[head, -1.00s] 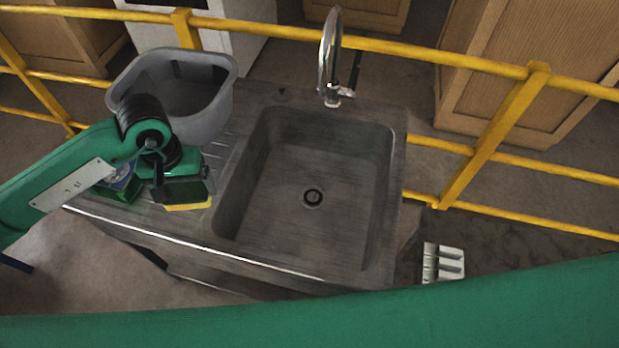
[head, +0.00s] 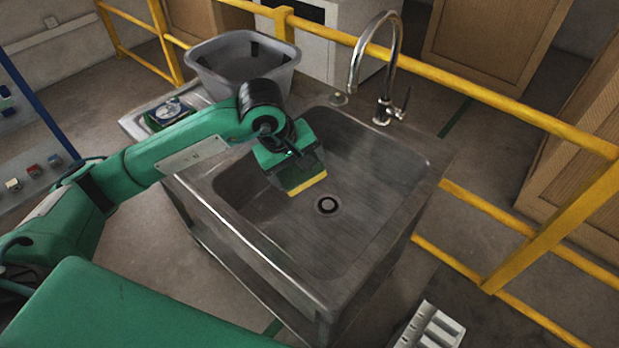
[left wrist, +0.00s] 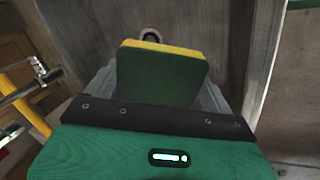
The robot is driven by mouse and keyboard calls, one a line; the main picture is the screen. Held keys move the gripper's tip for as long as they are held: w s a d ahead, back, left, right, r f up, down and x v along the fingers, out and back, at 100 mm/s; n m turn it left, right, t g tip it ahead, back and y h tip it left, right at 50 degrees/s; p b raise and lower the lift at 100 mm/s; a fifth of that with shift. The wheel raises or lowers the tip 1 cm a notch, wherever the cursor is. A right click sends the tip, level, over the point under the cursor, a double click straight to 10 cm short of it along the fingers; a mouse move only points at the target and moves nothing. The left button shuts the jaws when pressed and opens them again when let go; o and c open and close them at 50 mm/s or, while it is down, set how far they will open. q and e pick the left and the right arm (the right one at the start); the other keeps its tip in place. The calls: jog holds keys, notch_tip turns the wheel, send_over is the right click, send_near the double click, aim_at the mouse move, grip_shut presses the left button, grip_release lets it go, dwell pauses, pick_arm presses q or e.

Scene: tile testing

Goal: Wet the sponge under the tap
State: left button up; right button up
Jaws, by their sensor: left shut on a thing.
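The sponge (head: 306,184), yellow with a dark green side, is in my left gripper (head: 300,172) over the left part of the sink basin (head: 365,200). In the left wrist view the sponge (left wrist: 160,75) shows its green face, with a yellow edge at the far side. My left gripper is shut on it. The tap (head: 384,70), a chrome gooseneck with a side lever, stands at the back edge of the sink, up and right of the sponge. I cannot see any water running. My right gripper is not in view.
A grey tub (head: 243,62) stands on the drainboard behind my left arm, with a small green and blue packet (head: 168,112) near it. A yellow railing (head: 480,92) runs behind the sink. A white slotted rack (head: 430,328) is at the lower right. The basin around the drain is clear.

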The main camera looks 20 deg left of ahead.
pick_arm(q)
jog(key=w+n+b, duration=0.1)
jog(key=f+n+t+b, duration=0.1)
jog(key=shift+w+d+f+n, duration=0.25)
jog(key=shift+w+d+n, duration=0.1)
jog(key=shift+n, duration=0.05)
jog(key=shift+w+d+n+t+y+b, duration=0.15)
jog(key=shift+w+n+t+y+b, duration=0.3)
jog(key=shift+n+t+b, duration=0.25)
jog(key=shift+w+r+n, duration=0.15)
jog(key=shift+w+n, duration=0.15)
jog(key=w+d+f+b, duration=0.1)
jog(key=w, duration=0.5)
jog(key=w+d+f, duration=0.1)
jog(key=w+d, duration=0.1)
jog(key=w, duration=0.5)
jog(key=shift+w+d+f+b, duration=0.15)
jog(key=shift+d+f+b, duration=0.1)
jog(key=shift+f+b, duration=0.15)
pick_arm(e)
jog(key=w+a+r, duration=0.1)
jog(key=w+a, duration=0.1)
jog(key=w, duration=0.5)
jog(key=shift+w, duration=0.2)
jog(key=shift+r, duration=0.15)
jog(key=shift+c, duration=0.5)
